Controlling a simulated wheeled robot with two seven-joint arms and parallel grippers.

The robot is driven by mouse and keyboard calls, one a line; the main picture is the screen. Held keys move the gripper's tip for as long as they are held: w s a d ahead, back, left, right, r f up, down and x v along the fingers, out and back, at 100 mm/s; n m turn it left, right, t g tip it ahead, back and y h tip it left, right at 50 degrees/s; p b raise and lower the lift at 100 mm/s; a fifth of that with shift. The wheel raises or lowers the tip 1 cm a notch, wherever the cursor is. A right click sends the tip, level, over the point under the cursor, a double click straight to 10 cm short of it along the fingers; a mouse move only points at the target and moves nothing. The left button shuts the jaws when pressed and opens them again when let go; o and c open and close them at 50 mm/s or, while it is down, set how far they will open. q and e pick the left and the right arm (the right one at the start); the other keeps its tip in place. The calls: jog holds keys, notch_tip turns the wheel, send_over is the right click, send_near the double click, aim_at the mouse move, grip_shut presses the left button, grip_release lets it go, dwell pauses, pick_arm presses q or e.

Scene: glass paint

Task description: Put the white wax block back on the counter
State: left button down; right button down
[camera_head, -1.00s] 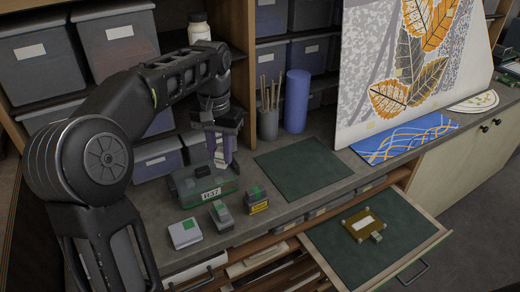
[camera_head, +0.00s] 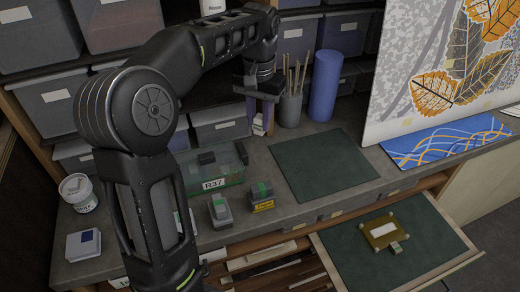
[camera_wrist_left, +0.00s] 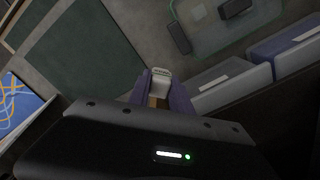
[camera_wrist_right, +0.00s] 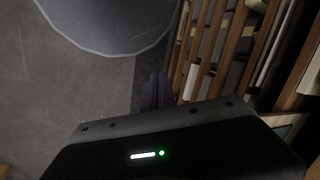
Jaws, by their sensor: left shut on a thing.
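My left gripper (camera_head: 260,108) points down above the back of the counter (camera_head: 243,222), between the green see-through box and the brush cup. It is shut on a small white block, taken to be the white wax block (camera_head: 259,126). The block also shows between the purple fingers in the left wrist view (camera_wrist_left: 160,80). Whether its bottom touches the counter cannot be told. My right gripper (camera_wrist_right: 156,92) shows only in its wrist view, with its fingers together and nothing seen between them.
The green see-through box (camera_head: 215,175) labelled R37, small stamp-like blocks (camera_head: 220,211) and a brush cup (camera_head: 290,110) stand nearby. A blue cylinder (camera_head: 325,85) stands behind the dark green mat (camera_head: 325,162). The mat is bare. An open drawer (camera_head: 437,225) juts out in front.

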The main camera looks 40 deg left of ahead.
aim_at(260, 131)
pick_arm(q)
notch_tip(260, 131, down, 3)
jog(key=shift+f+p, duration=0.1)
jog(key=shift+p, duration=0.7)
jog(key=shift+f, duration=0.4)
pick_arm(e)
jog(key=shift+r, duration=0.15)
pick_arm(q)
jog(key=shift+f, duration=0.1)
notch_tip(260, 131, down, 3)
jog(key=shift+p, duration=0.35)
jog(key=shift+f, duration=0.25)
pick_arm(e)
jog(key=shift+r, duration=0.3)
pick_arm(q)
jog(key=shift+f, duration=0.2)
jog(key=c, duration=1.2)
grip_release()
jog(key=shift+o, duration=0.2)
jog(key=shift+r, duration=0.15)
